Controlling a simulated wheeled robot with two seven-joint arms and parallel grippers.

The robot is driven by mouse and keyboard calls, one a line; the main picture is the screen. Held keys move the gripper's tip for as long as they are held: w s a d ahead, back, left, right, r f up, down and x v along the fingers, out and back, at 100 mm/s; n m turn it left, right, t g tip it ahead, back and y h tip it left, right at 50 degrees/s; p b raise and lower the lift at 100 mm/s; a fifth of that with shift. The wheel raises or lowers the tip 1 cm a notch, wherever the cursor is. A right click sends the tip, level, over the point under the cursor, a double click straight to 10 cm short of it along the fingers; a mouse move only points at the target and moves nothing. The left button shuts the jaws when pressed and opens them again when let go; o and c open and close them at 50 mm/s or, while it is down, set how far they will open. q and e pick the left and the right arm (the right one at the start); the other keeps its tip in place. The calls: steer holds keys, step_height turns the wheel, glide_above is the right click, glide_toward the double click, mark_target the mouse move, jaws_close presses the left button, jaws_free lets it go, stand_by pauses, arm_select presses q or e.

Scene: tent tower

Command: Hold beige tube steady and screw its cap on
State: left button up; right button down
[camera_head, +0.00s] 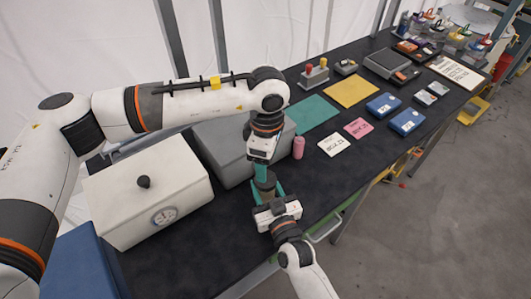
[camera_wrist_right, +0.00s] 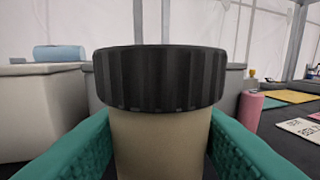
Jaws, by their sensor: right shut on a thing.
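The beige tube (camera_wrist_right: 160,145) stands upright in the right wrist view, with the black ribbed cap (camera_wrist_right: 160,78) on its top. My right gripper (camera_head: 270,195) is shut on the tube. Its teal fingers (camera_wrist_right: 160,150) press on both sides below the cap. In the head view the dark cap (camera_head: 265,187) shows above my right gripper, and the tube is mostly hidden. My left gripper (camera_head: 262,172) points down just above the cap. I cannot tell whether it touches the cap or how its jaws stand. It does not show in the right wrist view.
A white box with a dial (camera_head: 140,205) and a grey box (camera_head: 212,150) stand to the left. A pink cylinder (camera_head: 298,147) is close beside my left gripper. Cards (camera_head: 330,144), mats (camera_head: 351,91) and blue boxes (camera_head: 407,122) lie farther right. The near table edge is close.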

arm_select(q)
steer(key=n, duration=0.6)
steer(key=shift+r+n, duration=0.25)
steer(key=shift+n, duration=0.15)
steer(key=n, duration=0.3)
steer(key=shift+r+n, duration=0.15)
steer(key=shift+n, duration=0.25)
steer(key=n, duration=0.4)
steer(key=shift+a+r+n, duration=0.15)
steer(key=shift+r+n, duration=0.05)
steer(key=shift+n, duration=0.1)
steer(key=shift+f, duration=0.1)
steer(key=shift+f, duration=3.95)
